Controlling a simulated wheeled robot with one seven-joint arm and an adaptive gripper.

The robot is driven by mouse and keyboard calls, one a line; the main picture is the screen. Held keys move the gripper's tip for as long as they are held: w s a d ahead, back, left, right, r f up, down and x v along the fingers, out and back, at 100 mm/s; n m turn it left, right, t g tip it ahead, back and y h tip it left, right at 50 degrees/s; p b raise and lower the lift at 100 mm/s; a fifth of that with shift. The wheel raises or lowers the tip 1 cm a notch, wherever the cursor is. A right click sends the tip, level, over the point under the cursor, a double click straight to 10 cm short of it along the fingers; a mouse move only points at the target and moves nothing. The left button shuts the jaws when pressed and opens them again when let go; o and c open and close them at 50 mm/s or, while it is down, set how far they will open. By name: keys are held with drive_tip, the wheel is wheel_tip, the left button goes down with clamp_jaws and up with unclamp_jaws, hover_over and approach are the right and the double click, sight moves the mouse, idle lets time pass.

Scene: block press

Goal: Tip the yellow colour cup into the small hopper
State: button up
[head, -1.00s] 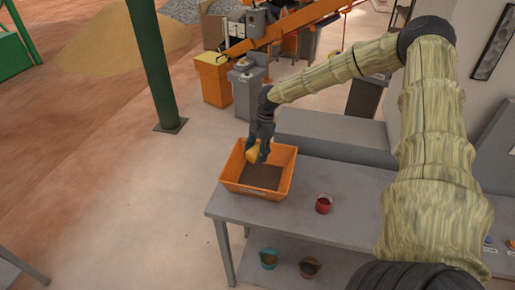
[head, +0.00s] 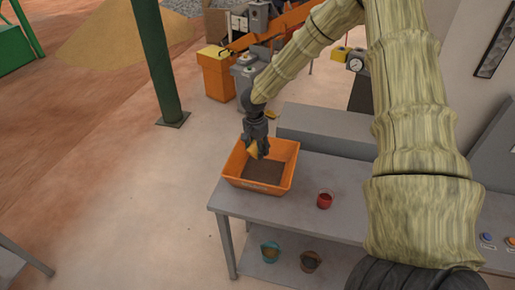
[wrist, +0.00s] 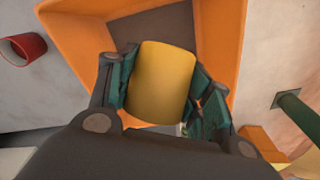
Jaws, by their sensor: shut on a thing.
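My gripper (head: 257,149) is shut on the yellow cup (wrist: 161,82), with a finger on each side of it in the wrist view. In the head view the yellow cup (head: 252,149) is mostly hidden by the fingers. The cup is over the orange hopper (head: 232,182), an open tray-like box at the left end of the grey table. The hopper (wrist: 225,35) also shows behind the cup in the wrist view. Its floor is covered with a dark brown layer. I cannot see inside the cup or tell whether anything is leaving it.
A red cup (head: 325,200) stands on the table (head: 300,220), right of the hopper. A teal bucket (head: 270,253) and a brown bucket (head: 311,261) are on the lower shelf. A grey block (head: 335,130) stands behind. A green post (head: 160,65) rises from the floor at left.

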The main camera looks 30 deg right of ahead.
drive_tip(key=shift+w+a+h, duration=0.1)
drive_tip(key=shift+w+h, duration=0.05)
drive_tip(key=shift+h, duration=0.15)
drive_tip(key=shift+h, duration=0.4)
drive_tip(key=shift+a+r+h+b, duration=0.1)
drive_tip(key=shift+h+b, duration=0.2)
drive_tip(key=shift+b, duration=0.1)
drive_tip(key=shift+f+b, duration=0.2)
drive_tip(key=shift+b, duration=0.4)
drive_tip(key=shift+a+h+b, duration=0.1)
drive_tip(key=shift+h+b, duration=0.3)
drive_tip(key=shift+b, duration=0.45)
drive_tip(key=h+b, duration=0.1)
drive_tip(key=b, duration=0.4)
drive_tip(key=shift+a+r+t+h, duration=0.1)
drive_tip(key=shift+r+t+h, duration=0.1)
drive_tip(key=shift+t+h, duration=0.2)
